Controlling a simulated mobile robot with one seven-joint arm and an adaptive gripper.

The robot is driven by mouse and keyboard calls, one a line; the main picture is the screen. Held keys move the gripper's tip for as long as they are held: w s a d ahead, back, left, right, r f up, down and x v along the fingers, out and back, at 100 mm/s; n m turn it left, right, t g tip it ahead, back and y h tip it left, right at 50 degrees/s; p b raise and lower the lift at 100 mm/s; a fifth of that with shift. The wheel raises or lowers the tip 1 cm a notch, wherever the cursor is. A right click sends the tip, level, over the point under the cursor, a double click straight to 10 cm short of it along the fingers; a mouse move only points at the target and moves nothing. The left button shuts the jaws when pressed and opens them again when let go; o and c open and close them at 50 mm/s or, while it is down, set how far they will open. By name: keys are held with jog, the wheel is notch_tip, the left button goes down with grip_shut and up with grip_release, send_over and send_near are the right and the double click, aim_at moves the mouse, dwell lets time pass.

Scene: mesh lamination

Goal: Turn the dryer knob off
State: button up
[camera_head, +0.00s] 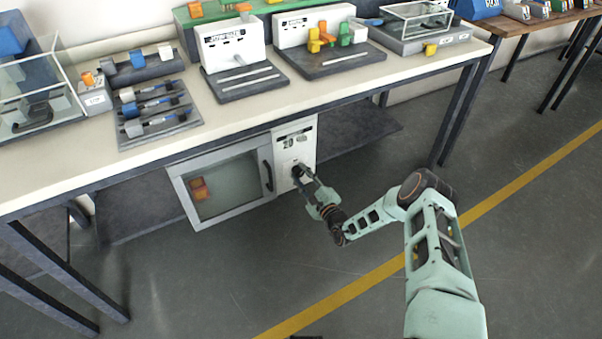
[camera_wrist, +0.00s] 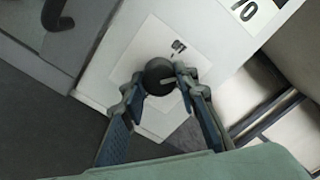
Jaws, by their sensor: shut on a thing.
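The dryer (camera_head: 222,183) is a white box with a glass door, below the workbench top in the head view. Its white control panel (camera_head: 296,138) is on the right side. The round black dryer knob (camera_wrist: 158,76) with a light pointer line sits on the panel in the wrist view. My gripper (camera_head: 300,174) is at the lower part of the panel. In the wrist view its two fingers (camera_wrist: 160,78) are on either side of the knob and shut on it. The fingers partly cover the knob's edges.
The dryer's dark door handle (camera_head: 267,176) is just left of the panel. The workbench (camera_head: 150,155) above carries several instruments and a tool tray (camera_head: 158,113). A bench leg (camera_head: 458,115) stands to the right. The floor in front is clear, with a yellow line (camera_head: 340,297).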

jog(key=n+p, duration=0.1)
jog(key=n, duration=0.2)
jog(key=shift+r+n, duration=0.15)
jog(key=shift+n, duration=0.25)
jog(key=shift+n+p, duration=0.6)
jog(key=shift+n, duration=1.2)
jog(key=o, duration=1.1)
jog(key=shift+o, duration=0.2)
jog(key=v, duration=1.2)
jog(key=shift+w, duration=0.1)
